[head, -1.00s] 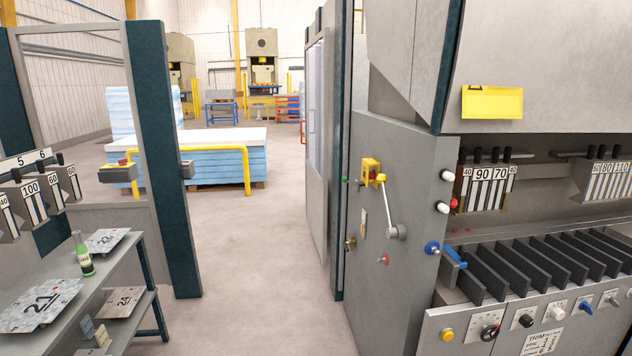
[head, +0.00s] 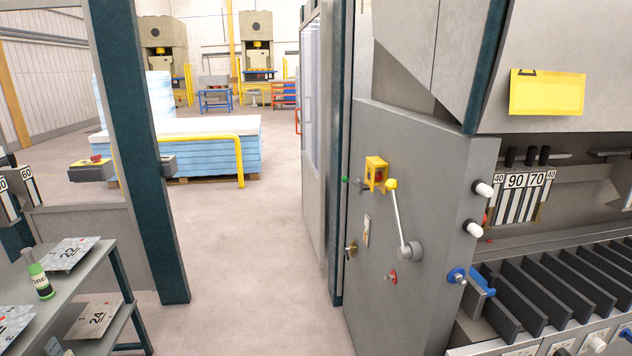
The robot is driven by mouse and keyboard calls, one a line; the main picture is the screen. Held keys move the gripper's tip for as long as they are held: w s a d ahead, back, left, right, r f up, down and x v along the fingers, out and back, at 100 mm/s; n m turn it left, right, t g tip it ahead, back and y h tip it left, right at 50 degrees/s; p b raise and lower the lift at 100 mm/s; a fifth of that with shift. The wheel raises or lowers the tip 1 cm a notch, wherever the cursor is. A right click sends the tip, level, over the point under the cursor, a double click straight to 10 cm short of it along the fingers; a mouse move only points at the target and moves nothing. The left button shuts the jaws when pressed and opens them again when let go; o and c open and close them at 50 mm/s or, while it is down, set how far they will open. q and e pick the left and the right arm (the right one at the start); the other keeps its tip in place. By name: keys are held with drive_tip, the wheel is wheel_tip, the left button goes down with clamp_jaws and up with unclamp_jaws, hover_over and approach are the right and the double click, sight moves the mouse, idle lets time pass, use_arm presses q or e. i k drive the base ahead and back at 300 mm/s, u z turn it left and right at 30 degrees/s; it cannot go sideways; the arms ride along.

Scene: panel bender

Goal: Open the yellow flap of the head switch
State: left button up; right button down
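The head switch is a small yellow box (head: 376,173) on the grey side panel (head: 405,290) of the machine, right of centre in the head view. A red part shows inside its yellow frame. I cannot tell how its flap stands at this size. A lever (head: 397,212) with a yellow knob stands just to its right and runs down to a round grey hub. Neither of my grippers is in view.
Below the switch are a red button (head: 391,278) and a brass lock (head: 351,248). A blue knob (head: 457,276) and white-capped knobs (head: 474,229) stick out at the panel's right edge. A metal shelf (head: 90,273) stands at left. The floor (head: 240,270) between is clear.

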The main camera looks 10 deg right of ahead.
sight(369, 182)
drive_tip(key=i, duration=0.75)
drive_tip(key=z, duration=1)
drive_tip(key=i, duration=0.6)
drive_tip(key=z, duration=0.7)
